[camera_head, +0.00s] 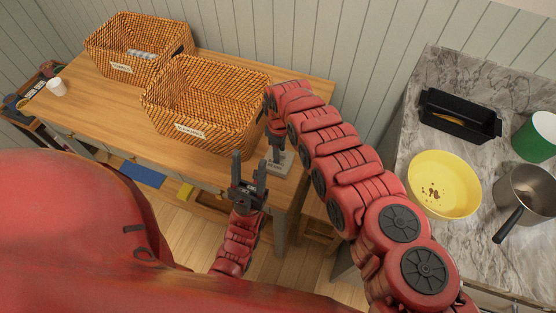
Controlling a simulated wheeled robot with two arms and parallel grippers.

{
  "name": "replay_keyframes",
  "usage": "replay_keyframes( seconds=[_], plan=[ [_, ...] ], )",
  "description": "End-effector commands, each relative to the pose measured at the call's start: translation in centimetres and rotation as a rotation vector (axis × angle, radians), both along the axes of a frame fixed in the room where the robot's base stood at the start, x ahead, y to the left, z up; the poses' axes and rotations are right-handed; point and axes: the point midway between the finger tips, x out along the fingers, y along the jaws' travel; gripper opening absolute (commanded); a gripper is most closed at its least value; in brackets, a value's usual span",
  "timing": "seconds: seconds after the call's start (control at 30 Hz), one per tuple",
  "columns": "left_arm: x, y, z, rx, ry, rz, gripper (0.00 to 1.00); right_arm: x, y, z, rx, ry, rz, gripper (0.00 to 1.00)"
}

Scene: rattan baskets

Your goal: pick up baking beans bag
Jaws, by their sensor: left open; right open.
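A small grey bag-like item (284,166) with a dark label sits at the right front corner of the wooden table; it looks like the baking beans bag, but the print is too small to read. My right gripper (277,152) points down directly over it, at or just above its top. The gripper is open, though its fingers are small and partly hidden; I cannot tell whether they touch the bag. My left gripper (249,166) is open and empty, pointing up in front of the table edge, left of the bag.
Two labelled rattan baskets stand on the table (104,100): a near one (205,130) left of my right gripper, and a far one (130,68). A white cup (57,88) is at the left. The right counter holds a yellow bowl (443,180), black tin (459,115) and pot (527,190).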

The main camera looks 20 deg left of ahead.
Motion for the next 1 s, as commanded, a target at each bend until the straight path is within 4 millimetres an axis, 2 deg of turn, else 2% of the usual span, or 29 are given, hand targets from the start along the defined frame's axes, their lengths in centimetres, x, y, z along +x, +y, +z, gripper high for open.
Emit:
replay_keyframes(
  seconds=[0.17, 0.4, 0.47, 1.0],
  plan=[
    [0.0, 0.0, 0.0, 0.0, 0.0, 0.0, 0.5, 0.0, 0.02, 0.02, 0.0, 0.0, 0.0, 0.5],
    [0.01, 0.0, -0.01, 0.0, 0.0, 0.0, 0.5, -0.01, 0.02, 0.03, 0.0, 0.0, 0.0, 0.09],
    [0.0, 0.0, -0.01, 0.0, 0.0, 0.0, 0.5, 0.0, 0.02, 0.03, 0.0, 0.0, 0.0, 0.0],
    [0.0, 0.0, -0.01, 0.0, 0.0, 0.0, 0.5, 0.0, 0.02, 0.03, 0.0, 0.0, 0.0, 0.0]
  ],
)
